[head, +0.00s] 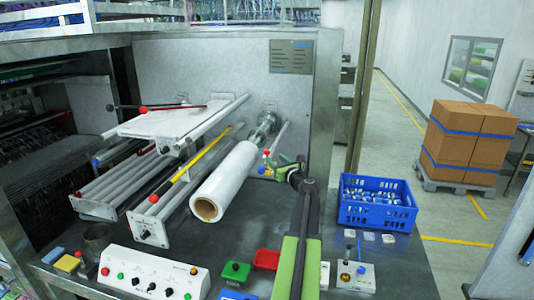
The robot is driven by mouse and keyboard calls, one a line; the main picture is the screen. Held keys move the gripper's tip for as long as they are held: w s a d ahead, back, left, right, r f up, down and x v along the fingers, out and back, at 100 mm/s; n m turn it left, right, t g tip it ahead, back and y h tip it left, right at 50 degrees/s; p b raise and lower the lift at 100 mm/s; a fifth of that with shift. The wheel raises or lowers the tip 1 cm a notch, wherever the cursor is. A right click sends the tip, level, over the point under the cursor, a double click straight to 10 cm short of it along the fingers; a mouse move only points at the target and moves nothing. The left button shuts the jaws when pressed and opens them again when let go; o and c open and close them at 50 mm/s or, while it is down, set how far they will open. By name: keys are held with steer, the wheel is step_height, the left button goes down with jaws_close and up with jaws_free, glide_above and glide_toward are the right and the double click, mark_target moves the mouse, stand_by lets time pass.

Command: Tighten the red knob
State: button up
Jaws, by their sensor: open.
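My green and black arm reaches up from the bottom edge in the head view. My gripper (276,168) is open, just right of the white film roll (223,183). A small red knob (266,153) shows at its left, close to the fingertips. I cannot tell whether they touch it. Other red round knobs show at the left: one at a lever end (115,108) and one on the roller frame (153,199). The frames do not show which red knob the task names.
A control box (150,272) with buttons, a green tray (235,272) and a red tray (266,259) stand on the dark bench. A blue crate (377,203) of small packs stands right of my arm. Behind it is open floor with stacked cartons (467,143).

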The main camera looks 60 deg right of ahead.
mark_target(268, 152)
steer(key=x, duration=0.9)
steer(key=shift+w+d, duration=0.15)
steer(key=shift+d, duration=0.1)
steer(key=shift+c, duration=0.5)
jaws_close()
